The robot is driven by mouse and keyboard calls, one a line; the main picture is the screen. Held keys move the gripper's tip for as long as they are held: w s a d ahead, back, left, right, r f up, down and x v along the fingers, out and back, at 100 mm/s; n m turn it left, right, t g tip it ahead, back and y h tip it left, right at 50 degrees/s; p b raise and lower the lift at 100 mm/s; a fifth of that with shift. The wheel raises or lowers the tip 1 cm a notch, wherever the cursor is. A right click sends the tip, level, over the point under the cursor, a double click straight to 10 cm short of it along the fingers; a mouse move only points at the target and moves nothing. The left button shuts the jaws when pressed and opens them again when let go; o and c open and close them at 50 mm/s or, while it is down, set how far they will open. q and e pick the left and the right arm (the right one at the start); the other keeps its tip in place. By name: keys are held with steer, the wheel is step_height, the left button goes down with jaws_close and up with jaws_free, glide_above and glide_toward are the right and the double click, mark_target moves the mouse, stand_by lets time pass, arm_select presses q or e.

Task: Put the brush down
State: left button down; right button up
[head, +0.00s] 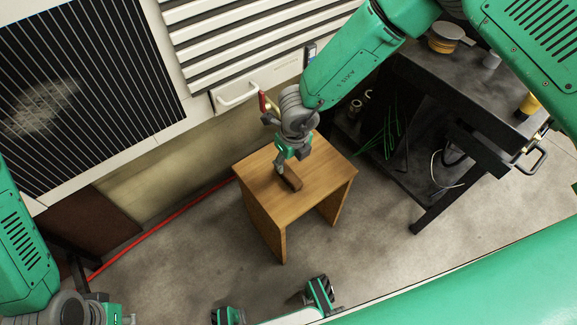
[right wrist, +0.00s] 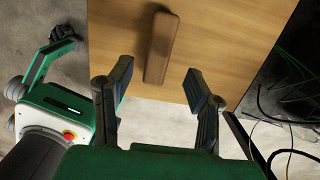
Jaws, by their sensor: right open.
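The brush (head: 291,180) is a small brown wooden block shape lying on top of the wooden stool-like table (head: 318,182). In the right wrist view the brush (right wrist: 162,48) lies on the tabletop, just beyond and between the open fingers. My right gripper (head: 282,168) is over the tabletop beside the brush. In the right wrist view its fingers (right wrist: 158,78) are spread wide with nothing between the tips. The brush's underside is hidden. Part of my left gripper (head: 110,313) shows at the bottom left edge; its fingers cannot be made out.
A dark workbench (head: 470,100) stands at the right, with a roll of tape (head: 445,37), a yellow item (head: 529,105) and cables. A white wall panel with a handle (head: 236,97) is behind the table. A red pipe (head: 160,230) runs along the floor.

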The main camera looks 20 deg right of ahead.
mark_target(291, 175)
steer(key=r, duration=0.3)
steer(key=r+p, duration=0.1)
steer(key=r, duration=0.1)
steer(key=shift+s+d+r, duration=0.1)
steer(key=shift+s+r, duration=0.05)
steer(key=shift+s, duration=0.15)
steer(key=s+d+f+n+h, duration=0.1)
steer(key=s+d+f+n, duration=0.25)
steer(key=s+n, duration=0.35)
steer(key=s+d+f+n+h, duration=0.1)
steer(key=s+d+f+n, duration=0.1)
steer(key=s+d+n, duration=0.5)
steer(key=s+d+r+n, duration=0.1)
steer(key=s+n, duration=0.5)
steer(key=n, duration=0.3)
steer(key=s+d+r+n+y, duration=0.1)
steer(key=s+d+n, duration=0.1)
steer(key=s+n, duration=0.5)
steer(key=n, duration=0.2)
steer(key=shift+r+n+g+y, duration=0.25)
steer(key=shift+n+g+y, duration=0.05)
steer(key=shift+g, duration=0.1)
